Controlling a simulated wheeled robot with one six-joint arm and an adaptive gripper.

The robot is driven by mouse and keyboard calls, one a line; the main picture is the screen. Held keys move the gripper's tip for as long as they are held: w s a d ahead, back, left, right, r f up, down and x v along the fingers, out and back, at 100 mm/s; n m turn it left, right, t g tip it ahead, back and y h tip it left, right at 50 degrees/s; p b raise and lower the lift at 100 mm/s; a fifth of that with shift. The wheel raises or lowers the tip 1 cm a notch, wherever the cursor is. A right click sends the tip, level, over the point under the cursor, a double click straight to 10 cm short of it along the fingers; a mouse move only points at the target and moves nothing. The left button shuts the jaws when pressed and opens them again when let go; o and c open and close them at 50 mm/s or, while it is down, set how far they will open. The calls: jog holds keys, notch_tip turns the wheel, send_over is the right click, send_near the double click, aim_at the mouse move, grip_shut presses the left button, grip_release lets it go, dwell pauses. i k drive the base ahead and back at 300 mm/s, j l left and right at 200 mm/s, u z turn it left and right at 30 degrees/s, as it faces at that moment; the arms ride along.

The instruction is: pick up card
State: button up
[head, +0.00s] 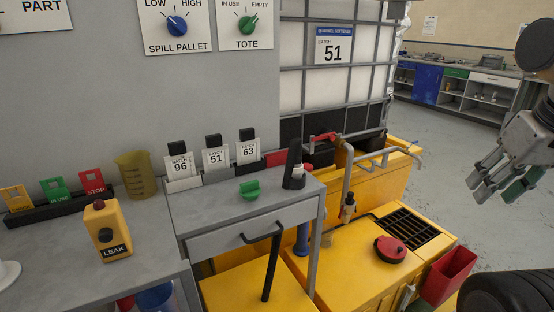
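Three white batch cards stand in holders at the back of the grey side table: card 96 (179,163), card 51 (214,158) and card 63 (248,150). Each shows its number to the front, with a black block behind it. My gripper (497,194) is at the right edge, over the floor and far from the cards. Its fingers look apart, with a green surface on the right one. I see no card between them. A large sign on the caged white tank (333,47) reads batch 51.
A rack (62,209) holds yellow, green and red tags. A yellow LEAK box (111,232), amber beaker (134,175), green knob (250,190) and black upright device (293,165) stand nearby. Yellow spill pallet (345,262) and red bin (449,275) lie between table and gripper.

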aim_at(216, 157)
jog(key=i+l+u, duration=0.15)
jog(key=u, duration=0.2)
jog(key=i+l+u, duration=0.3)
jog(key=l+u, duration=0.1)
jog(key=u, duration=0.25)
